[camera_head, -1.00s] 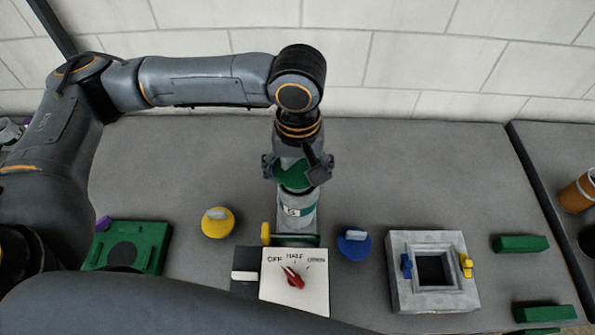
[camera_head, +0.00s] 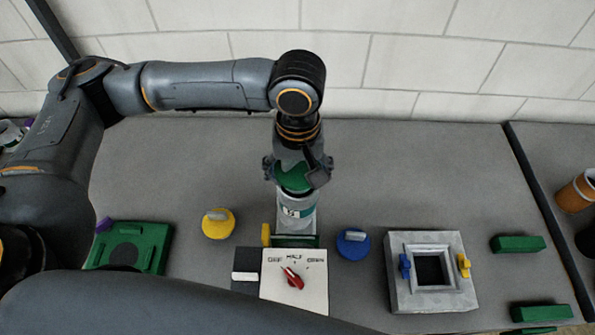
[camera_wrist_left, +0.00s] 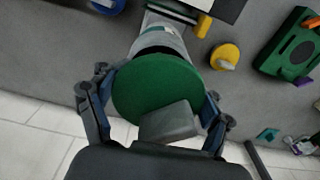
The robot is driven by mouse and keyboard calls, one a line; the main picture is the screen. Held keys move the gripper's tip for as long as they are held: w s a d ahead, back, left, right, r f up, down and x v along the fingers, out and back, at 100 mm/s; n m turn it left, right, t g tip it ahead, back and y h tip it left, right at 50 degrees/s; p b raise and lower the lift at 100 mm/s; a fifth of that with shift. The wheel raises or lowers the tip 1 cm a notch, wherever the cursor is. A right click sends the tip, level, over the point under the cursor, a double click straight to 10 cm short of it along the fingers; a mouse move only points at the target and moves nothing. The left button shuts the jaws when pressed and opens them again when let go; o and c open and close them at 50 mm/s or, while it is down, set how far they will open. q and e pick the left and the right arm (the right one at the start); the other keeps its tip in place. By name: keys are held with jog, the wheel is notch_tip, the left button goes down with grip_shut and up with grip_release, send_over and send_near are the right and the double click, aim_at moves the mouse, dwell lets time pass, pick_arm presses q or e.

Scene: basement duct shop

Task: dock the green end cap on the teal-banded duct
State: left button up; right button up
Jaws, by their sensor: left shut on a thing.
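The green end cap (camera_head: 293,177) is a round disc with a grey grip block. In the left wrist view the green end cap (camera_wrist_left: 158,88) faces me and covers the duct's mouth. My left gripper (camera_head: 297,168) is shut on the end cap, its fingers at either side in the wrist view (camera_wrist_left: 157,108). The teal-banded duct (camera_head: 297,221) is a grey cylinder standing under the cap, with a teal band and a white label. The cap is at the duct's upper end; I cannot tell whether it is fully seated. My right gripper is not in view.
A switch panel (camera_head: 311,297) with a red knob stands in front of the duct. A yellow cap (camera_head: 218,228) and a blue cap (camera_head: 350,249) flank it. A grey square frame (camera_head: 400,296) is at right, a green plate (camera_head: 158,238) at left. The table behind is clear.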

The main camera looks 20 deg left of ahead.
aim_at(298, 170)
pick_arm(q)
jog(key=shift+f, duration=0.5)
dwell(0.5)
jog(key=shift+s+f, duration=0.1)
jog(key=shift+f, duration=0.1)
jog(key=shift+s+f, duration=0.1)
jog(key=o, duration=1.6)
jog(key=shift+f, duration=0.1)
jog(key=shift+w, duration=0.2)
jog(key=shift+r+p, duration=0.35)
jog(key=shift+r, duration=5.3)
